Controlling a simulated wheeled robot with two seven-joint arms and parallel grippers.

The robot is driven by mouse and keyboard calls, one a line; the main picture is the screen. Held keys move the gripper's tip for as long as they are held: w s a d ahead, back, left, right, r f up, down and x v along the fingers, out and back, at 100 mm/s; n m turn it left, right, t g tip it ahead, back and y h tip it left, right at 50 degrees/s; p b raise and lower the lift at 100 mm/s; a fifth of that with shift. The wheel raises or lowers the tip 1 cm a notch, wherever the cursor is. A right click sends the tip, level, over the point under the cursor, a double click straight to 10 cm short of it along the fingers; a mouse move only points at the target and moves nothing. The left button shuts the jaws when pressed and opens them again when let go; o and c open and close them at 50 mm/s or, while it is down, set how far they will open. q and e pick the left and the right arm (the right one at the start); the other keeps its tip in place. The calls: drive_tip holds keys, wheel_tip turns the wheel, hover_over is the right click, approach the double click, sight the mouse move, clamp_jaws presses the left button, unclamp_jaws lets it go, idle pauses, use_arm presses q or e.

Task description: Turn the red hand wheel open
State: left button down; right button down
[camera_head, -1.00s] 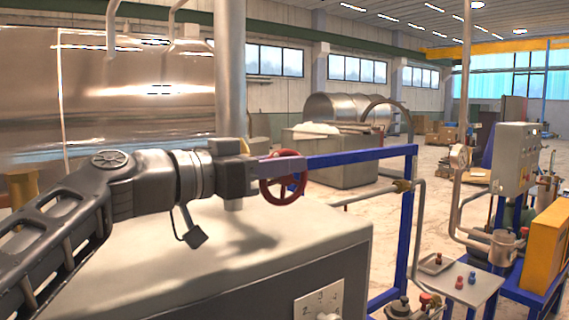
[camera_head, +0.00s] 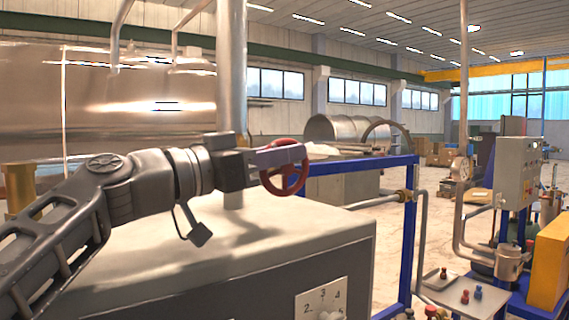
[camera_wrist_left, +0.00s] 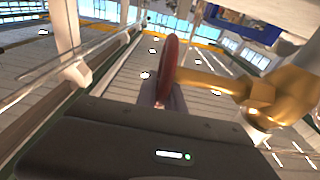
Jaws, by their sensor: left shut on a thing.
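The red hand wheel (camera_head: 284,187) stands upright in front of the blue frame in the head view. My left gripper (camera_head: 292,156) reaches it from the left and is shut on its upper rim. In the left wrist view the wheel (camera_wrist_left: 168,68) shows nearly edge-on, with its lower end at the gripper (camera_wrist_left: 160,100). A brass valve body (camera_wrist_left: 255,95) extends to the right of the wheel there. In the head view my gripper covers part of the wheel's top. My right gripper is not in view.
A grey cabinet (camera_head: 345,250) with a numbered dial stands below my left arm. The blue frame (camera_head: 408,240) and a pipe run to the right of the wheel. A tray (camera_head: 470,297) with small red and blue knobs and a grey control box (camera_head: 517,172) are farther right.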

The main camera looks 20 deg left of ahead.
use_arm(q)
drive_tip(key=c, duration=1.4)
unclamp_jaws()
drive_tip(key=shift+c, duration=0.2)
drive_tip(key=shift+r, duration=0.1)
wheel_tip(320, 180, up, 10)
drive_tip(key=p, duration=0.4)
